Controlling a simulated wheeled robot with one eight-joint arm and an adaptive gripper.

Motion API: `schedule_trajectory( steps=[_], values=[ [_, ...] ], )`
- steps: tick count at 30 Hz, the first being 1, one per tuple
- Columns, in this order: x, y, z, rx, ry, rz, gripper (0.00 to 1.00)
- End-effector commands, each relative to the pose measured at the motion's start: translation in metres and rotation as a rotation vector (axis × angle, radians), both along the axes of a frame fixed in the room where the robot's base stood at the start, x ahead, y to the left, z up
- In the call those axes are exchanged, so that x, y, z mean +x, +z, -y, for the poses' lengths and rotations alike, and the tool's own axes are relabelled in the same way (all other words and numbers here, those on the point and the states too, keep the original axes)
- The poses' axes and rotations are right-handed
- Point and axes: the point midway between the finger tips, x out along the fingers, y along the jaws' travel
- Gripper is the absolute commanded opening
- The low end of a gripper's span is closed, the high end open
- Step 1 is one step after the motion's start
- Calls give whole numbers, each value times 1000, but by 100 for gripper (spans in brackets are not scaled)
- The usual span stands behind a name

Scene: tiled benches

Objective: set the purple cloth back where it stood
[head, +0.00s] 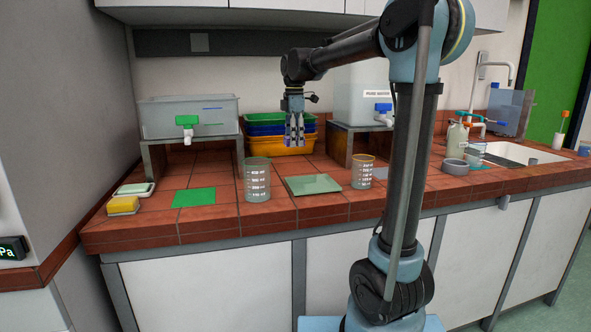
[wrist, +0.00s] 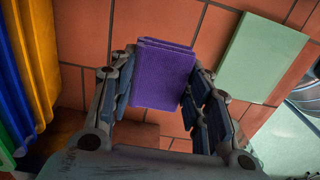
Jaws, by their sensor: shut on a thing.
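The purple cloth (wrist: 162,78) is a folded, flat block between the fingers of my gripper (wrist: 163,92) in the wrist view. The fingers close on it from both sides. In the head view my gripper (head: 295,136) hangs down above the tiled bench, in front of the stacked trays, and only a small trace of purple shows between its fingers. The cloth appears held above the tiles; the exact gap below it is hard to tell.
A pale green plate (head: 313,184) lies on the bench (head: 226,218) between two glass beakers (head: 257,180) (head: 362,172). A bright green mat (head: 194,197) and a yellow sponge (head: 123,205) lie left. Yellow, blue and green trays (head: 279,146) stand behind my gripper. A tank (head: 188,117) stands back left.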

Motion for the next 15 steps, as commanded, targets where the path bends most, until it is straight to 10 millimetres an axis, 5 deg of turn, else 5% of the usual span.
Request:
schedule_trajectory(
  steps=[6,15],
  values=[
    [-1,-35,-2,0,3,0,18],
    [-1,-57,-3,0,4,0,18]
  ],
)
